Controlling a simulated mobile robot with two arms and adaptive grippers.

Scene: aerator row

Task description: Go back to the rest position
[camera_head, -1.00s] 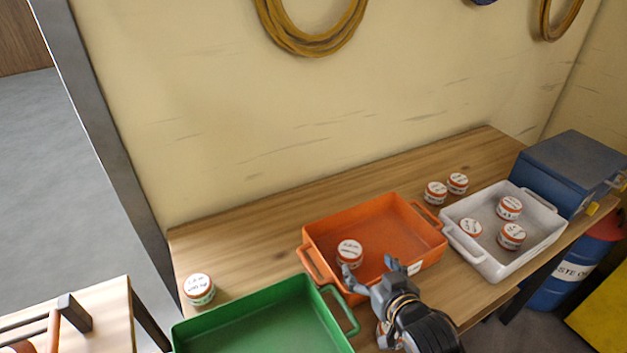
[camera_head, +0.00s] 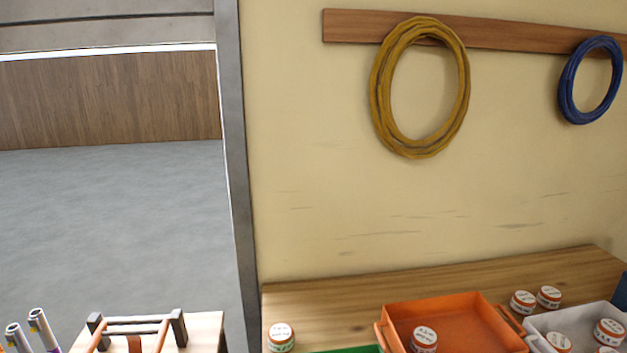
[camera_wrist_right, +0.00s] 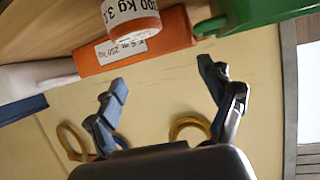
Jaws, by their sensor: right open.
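My right gripper (camera_wrist_right: 165,92) shows in the right wrist view. Its two fingers are spread apart with nothing between them. Beyond the fingers, towards the top of that view, are a white jar with an orange band (camera_wrist_right: 131,17) and the labelled wall of the orange tray (camera_wrist_right: 160,44). No gripper shows in the head view now, and my left gripper is out of sight.
In the head view a jar (camera_head: 424,338) is in the orange tray (camera_head: 452,308), and several jars sit in or near the white tray (camera_head: 538,322). One jar (camera_head: 281,337) stands at the bench's left. A green tray (camera_wrist_right: 250,14) is beside the orange one.

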